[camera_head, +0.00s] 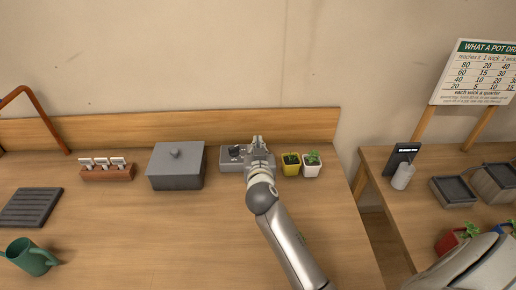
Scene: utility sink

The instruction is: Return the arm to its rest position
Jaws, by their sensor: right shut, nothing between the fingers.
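My right arm reaches in from the bottom, right of the middle, and extends toward the back of the wooden table. My right gripper (258,141) is at its end, shut and empty. It shows just right of a grey tray (227,165) with small dark items in it, and partly overlaps that tray in the picture. A yellow pot (291,170) and a white pot (312,171), each with a plant, stand close to its right. I cannot tell whether the gripper touches anything. My left gripper is not in view.
A grey lidded box (176,178), a label rack (108,173), a dark ridged tray (31,208) and a green watering can (33,257) stand to the left. A gap separates the right table (394,215), with its bottle (403,176) and trays. The front middle is clear.

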